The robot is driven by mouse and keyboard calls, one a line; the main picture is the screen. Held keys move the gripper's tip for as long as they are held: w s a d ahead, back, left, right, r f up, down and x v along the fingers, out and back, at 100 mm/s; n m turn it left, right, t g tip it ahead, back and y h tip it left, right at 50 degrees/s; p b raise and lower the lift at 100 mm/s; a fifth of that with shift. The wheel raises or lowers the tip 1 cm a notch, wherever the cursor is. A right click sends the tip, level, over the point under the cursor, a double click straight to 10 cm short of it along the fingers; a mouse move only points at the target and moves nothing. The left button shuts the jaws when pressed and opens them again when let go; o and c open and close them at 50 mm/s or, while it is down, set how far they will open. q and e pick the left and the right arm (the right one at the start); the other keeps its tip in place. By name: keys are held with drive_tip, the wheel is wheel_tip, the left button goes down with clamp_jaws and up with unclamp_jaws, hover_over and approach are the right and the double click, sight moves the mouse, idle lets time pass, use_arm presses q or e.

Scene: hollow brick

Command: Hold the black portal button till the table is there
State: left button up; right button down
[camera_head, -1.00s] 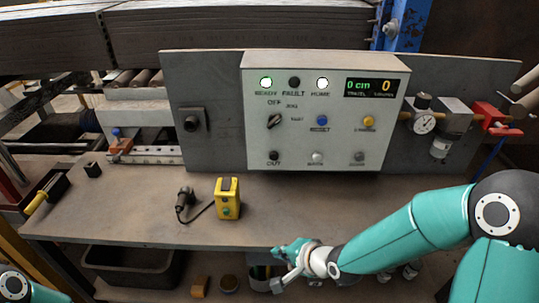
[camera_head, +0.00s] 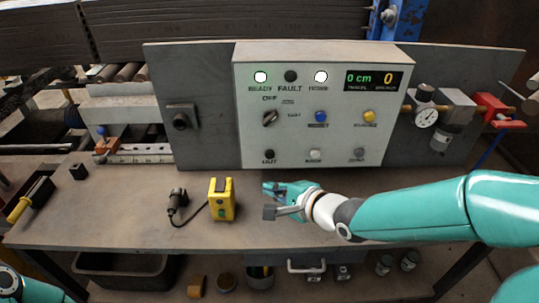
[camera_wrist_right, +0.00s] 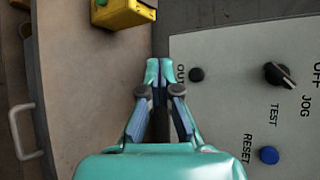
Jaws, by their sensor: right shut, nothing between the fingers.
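The black button (camera_head: 269,154), marked OUT, sits at the lower left of the pale control panel (camera_head: 300,134). It also shows in the right wrist view (camera_wrist_right: 196,74). My right gripper (camera_head: 268,198) is shut and empty, below and in front of the black button, apart from it. In the right wrist view its fingertips (camera_wrist_right: 159,70) lie together just left of the panel's edge, beside the button. The panel display (camera_head: 374,82) reads 0 cm and 0. The READY and HOME lamps are lit; FAULT is dark. My left gripper is out of view.
A yellow box (camera_head: 221,200) with a green button stands left of my right gripper, cabled to a dark plug (camera_head: 177,203). The selector knob (camera_head: 270,118) and blue RESET button (camera_head: 321,117) sit above the lower button row. The front left of the bench (camera_head: 110,220) is clear.

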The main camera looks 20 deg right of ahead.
sight(270, 155)
drive_tip(key=shift+w+d+p, duration=0.4)
drive_tip(key=shift+w+p, duration=0.25)
drive_tip(key=shift+w, duration=0.65)
drive_tip(key=shift+w+d+p, duration=0.35)
drive_tip(key=shift+w+p, duration=0.25)
drive_tip(key=shift+w, duration=0.65)
drive_tip(key=shift+w+d+p, duration=0.4)
drive_tip(key=shift+w+p, duration=0.25)
drive_tip(key=shift+w, duration=0.65)
drive_tip(key=shift+w+d+p, duration=0.1)
drive_tip(key=shift+w+p, duration=0.3)
drive_tip(key=shift+p, duration=0.2)
drive_tip(key=shift+w+d+r+p, duration=0.1)
drive_tip(key=shift+w+d+p, duration=0.05)
drive_tip(key=shift+w+p, duration=0.3)
idle(0.5)
drive_tip(key=shift+s, duration=0.1)
idle(0.7)
drive_tip(key=shift+s+a+b, duration=0.25)
drive_tip(key=shift+s+b, duration=0.1)
drive_tip(key=shift+s, duration=0.4)
